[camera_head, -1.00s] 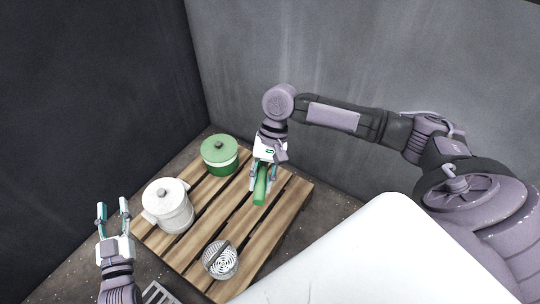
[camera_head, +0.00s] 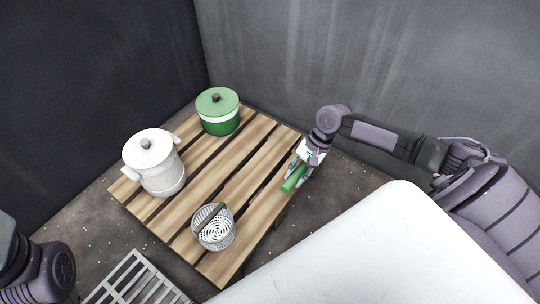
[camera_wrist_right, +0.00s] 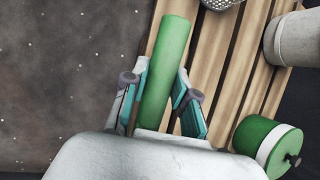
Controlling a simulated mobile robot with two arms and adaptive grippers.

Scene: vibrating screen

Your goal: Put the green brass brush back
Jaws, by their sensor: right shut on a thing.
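The green brush (camera_head: 293,178) is in my right gripper (camera_head: 299,172), near the right edge of the wooden pallet. In the right wrist view the brush shows as a plain green handle (camera_wrist_right: 167,75) between the two teal fingers of my right gripper (camera_wrist_right: 163,100). Its brass end does not show. I cannot tell how far it is above the surface below. My left gripper is out of the head view; only part of my left arm shows at the lower left.
The wooden pallet (camera_head: 236,190) bears a green pot with a white band (camera_head: 219,112), a white lidded pot (camera_head: 155,163) and a metal strainer basket (camera_head: 214,228). A metal grate (camera_head: 135,283) lies on the floor. Dark walls stand behind. A white surface (camera_head: 385,245) fills the lower right.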

